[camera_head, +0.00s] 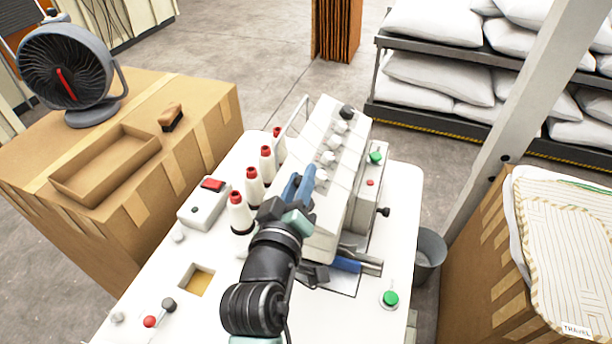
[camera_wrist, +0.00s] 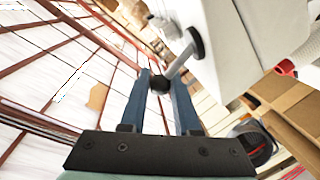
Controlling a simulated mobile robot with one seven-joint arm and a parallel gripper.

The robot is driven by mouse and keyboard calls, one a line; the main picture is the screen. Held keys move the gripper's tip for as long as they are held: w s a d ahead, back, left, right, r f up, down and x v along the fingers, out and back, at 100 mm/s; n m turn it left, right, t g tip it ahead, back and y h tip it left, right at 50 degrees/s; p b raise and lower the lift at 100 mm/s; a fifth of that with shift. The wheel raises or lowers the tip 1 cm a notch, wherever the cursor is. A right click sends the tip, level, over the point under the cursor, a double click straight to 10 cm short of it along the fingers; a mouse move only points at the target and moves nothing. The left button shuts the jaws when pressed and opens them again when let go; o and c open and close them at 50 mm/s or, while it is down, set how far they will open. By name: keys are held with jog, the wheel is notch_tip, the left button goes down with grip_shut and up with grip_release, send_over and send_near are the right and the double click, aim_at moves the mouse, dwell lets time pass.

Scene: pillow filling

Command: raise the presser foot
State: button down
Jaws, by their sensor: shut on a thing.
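The white sewing machine (camera_head: 335,165) stands on a white table in the head view. In the wrist view, a grey lever (camera_wrist: 180,62) with a black ball knob (camera_wrist: 159,84) sticks out from the machine's white housing (camera_wrist: 235,45). My gripper (camera_head: 300,184) is at the machine's left side, its blue fingers by the housing. In the wrist view my gripper (camera_wrist: 162,80) is shut on the lever's knob, between the two blue fingertips. The lever is hidden in the head view. The presser foot cannot be made out clearly among the dark parts beneath the machine head.
Several red-topped thread cones (camera_head: 253,186) stand close left of my gripper, beside a switch box (camera_head: 205,203). The white table (camera_head: 150,285) has a square opening (camera_head: 197,280). A cardboard box with a fan (camera_head: 68,70) is left. A grey bin (camera_head: 430,252) is right.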

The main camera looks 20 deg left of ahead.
jog(key=shift+a+n, duration=0.15)
jog(key=shift+n, duration=0.25)
jog(key=c, duration=0.6)
grip_release()
jog(key=shift+c, duration=0.2)
jog(key=s+d+r+b, duration=0.1)
jog(key=s+b, duration=0.2)
jog(key=s, duration=0.9)
jog(key=shift+s+d+r+b, duration=0.15)
jog(key=shift+s+r+b, duration=0.15)
jog(key=shift+s, duration=0.1)
